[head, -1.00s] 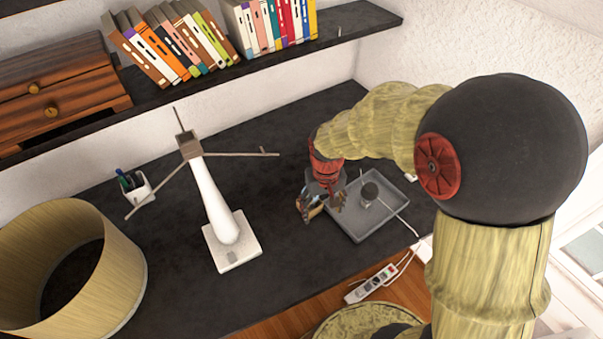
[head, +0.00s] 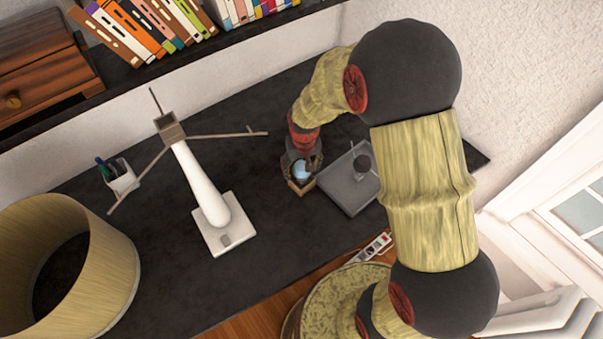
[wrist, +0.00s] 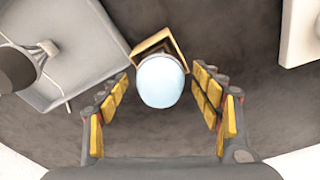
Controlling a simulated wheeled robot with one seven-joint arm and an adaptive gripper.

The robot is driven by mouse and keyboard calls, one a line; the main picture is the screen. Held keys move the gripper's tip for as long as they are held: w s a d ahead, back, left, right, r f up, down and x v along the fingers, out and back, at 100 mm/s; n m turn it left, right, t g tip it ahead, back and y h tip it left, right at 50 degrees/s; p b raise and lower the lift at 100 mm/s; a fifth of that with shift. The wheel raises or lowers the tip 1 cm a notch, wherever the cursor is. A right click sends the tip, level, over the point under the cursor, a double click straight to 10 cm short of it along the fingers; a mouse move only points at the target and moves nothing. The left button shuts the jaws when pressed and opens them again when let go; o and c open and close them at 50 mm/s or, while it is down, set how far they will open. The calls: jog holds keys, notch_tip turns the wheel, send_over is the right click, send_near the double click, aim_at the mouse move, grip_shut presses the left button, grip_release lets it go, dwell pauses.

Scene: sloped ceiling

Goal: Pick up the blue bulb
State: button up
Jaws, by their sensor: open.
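The blue bulb (head: 301,172) is pale blue and rounded. It sits in a small tan open box (head: 301,187) on the dark desk, left of the grey tray. In the wrist view the bulb (wrist: 161,81) shows large between the fingers, with the box (wrist: 158,44) partly behind it. My gripper (head: 302,165) is over the bulb, and in the wrist view my gripper (wrist: 162,108) is open, with a finger on each side. Gaps show between the bulb and both fingers there. The bulb's lower part is hidden.
A grey tray (head: 343,192) with a dark round object (head: 361,164) stands just right of the box. A white lamp stand (head: 208,195) with thin arms is to the left. A pen cup (head: 120,178) and a big lampshade (head: 108,279) are farther left. A bookshelf (head: 200,55) hangs above.

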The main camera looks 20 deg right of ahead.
jog(key=shift+f, duration=0.5)
jog(key=shift+r, duration=0.1)
jog(key=shift+c, duration=0.8)
jog(key=c, duration=1)
